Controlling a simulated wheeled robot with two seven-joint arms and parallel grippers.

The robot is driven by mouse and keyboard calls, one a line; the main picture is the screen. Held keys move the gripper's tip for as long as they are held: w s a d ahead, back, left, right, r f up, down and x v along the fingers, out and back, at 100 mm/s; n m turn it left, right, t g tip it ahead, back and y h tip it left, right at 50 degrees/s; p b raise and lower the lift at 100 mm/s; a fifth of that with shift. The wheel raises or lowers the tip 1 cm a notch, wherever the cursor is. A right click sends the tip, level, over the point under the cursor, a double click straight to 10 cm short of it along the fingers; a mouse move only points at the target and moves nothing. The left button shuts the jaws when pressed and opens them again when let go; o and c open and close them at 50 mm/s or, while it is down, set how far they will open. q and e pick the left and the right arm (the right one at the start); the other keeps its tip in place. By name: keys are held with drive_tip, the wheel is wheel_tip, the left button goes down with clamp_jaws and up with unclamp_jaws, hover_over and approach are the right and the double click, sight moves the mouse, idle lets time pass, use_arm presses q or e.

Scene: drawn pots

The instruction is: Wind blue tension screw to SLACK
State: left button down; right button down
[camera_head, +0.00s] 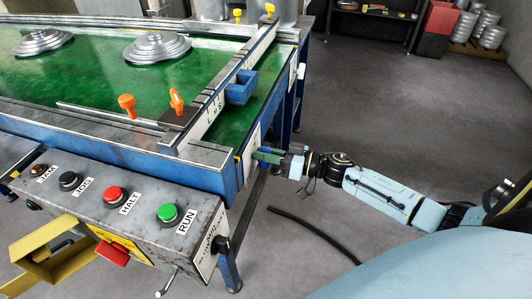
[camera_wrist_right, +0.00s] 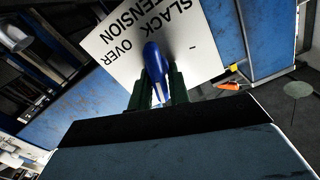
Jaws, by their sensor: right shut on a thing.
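The blue tension screw (camera_wrist_right: 154,60) shows in the right wrist view as a smooth, elongated blue knob in front of a white plate (camera_wrist_right: 115,48). The plate carries the words SLACK, OVER and TENSION, partly cut off by the frame edge. My right gripper (camera_wrist_right: 160,92) has its dark green fingers on either side of the knob, shut on it. In the head view my right gripper (camera_head: 266,156) reaches the end face of the blue-framed table, at the white plate (camera_head: 250,148). I cannot clearly make out the screw there. My left gripper is not in view.
A control box (camera_head: 130,215) with JAM, JOG, HALT and RUN buttons stands left of the gripper. The green table (camera_head: 90,80) carries metal discs, orange knobs (camera_head: 177,102) and a rail. A black cable (camera_head: 310,232) lies on the open grey floor.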

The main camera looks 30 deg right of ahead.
drive_tip(key=n+p, duration=0.1)
drive_tip(key=n, duration=0.3)
drive_tip(key=shift+s+a+r+p, duration=0.1)
drive_tip(key=shift+s+a+p, duration=0.1)
drive_tip(key=shift+p, duration=0.2)
drive_tip(key=shift+s+a+n, duration=0.1)
drive_tip(key=shift+n, duration=1)
drive_tip(key=n, duration=0.3)
drive_tip(key=shift+s+a+f+n, duration=0.15)
drive_tip(key=shift+a+f+n, duration=0.05)
drive_tip(key=shift+n, duration=0.1)
drive_tip(key=n, duration=0.4)
drive_tip(key=shift+s+a+f, duration=0.1)
drive_tip(key=shift+f, duration=0.1)
drive_tip(key=shift+f+n, duration=0.1)
drive_tip(key=shift+n, duration=1.1)
drive_tip(key=shift+a, duration=0.1)
drive_tip(key=shift+s+n+b, duration=0.1)
drive_tip(key=shift+n+b, duration=0.2)
drive_tip(key=shift+n, duration=0.4)
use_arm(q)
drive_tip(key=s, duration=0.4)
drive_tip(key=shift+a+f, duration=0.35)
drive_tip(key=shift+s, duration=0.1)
